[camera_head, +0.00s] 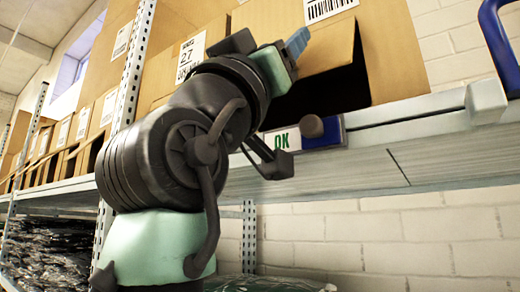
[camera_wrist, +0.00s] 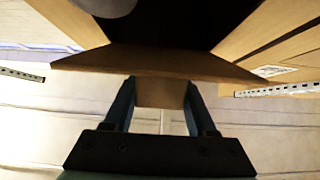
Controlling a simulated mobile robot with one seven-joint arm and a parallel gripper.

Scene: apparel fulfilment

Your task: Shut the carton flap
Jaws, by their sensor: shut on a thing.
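The brown carton (camera_head: 388,50) stands on the shelf with a dark open front. Its flap (camera_head: 332,48) is raised at a slant across the upper part of the opening. My gripper (camera_head: 298,42) is at the left end of the flap in the head view; one blue finger shows there. In the wrist view the flap (camera_wrist: 150,62) spans the picture below the dark opening. My gripper (camera_wrist: 160,88) has its two blue fingers on either side of a tan tab of the flap and is shut on it. The finger contact is partly hidden.
Other cartons (camera_head: 95,115) line the shelf to the left. A shelf edge (camera_head: 430,110) runs below the carton, with an OK label (camera_head: 281,140) and a round brown knob (camera_head: 311,126). A blue handle-like bar (camera_head: 497,40) is at the upper right. A pale rounded thing (camera_wrist: 105,6) shows in the opening.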

